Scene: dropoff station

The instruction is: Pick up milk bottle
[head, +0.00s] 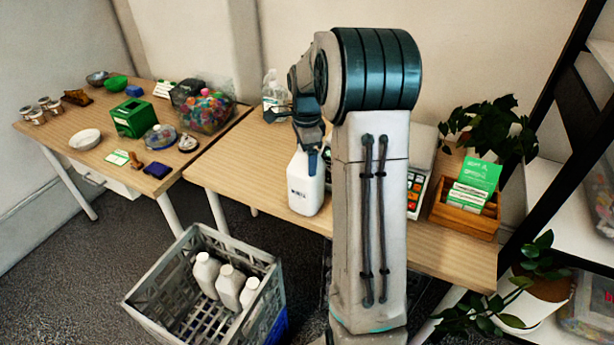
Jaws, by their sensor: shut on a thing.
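A white milk bottle (305,190) with dark lettering stands upright at the front edge of the right-hand wooden table, as far as I can tell. My gripper (309,146) is above it and shut on its top. The fingertips hide the bottle's neck and cap. My arm covers part of the table to the right of the bottle. Several more white bottles (228,284) stand in a grey crate (165,292) on the floor in front of the tables.
A clear bottle (271,88) stands at the back of the table. A machine with keys (416,184) and a wooden card box (464,216) are right of my arm. The left table (63,137) holds bowls, jars and a green box (133,118). A shelf and plants are at right.

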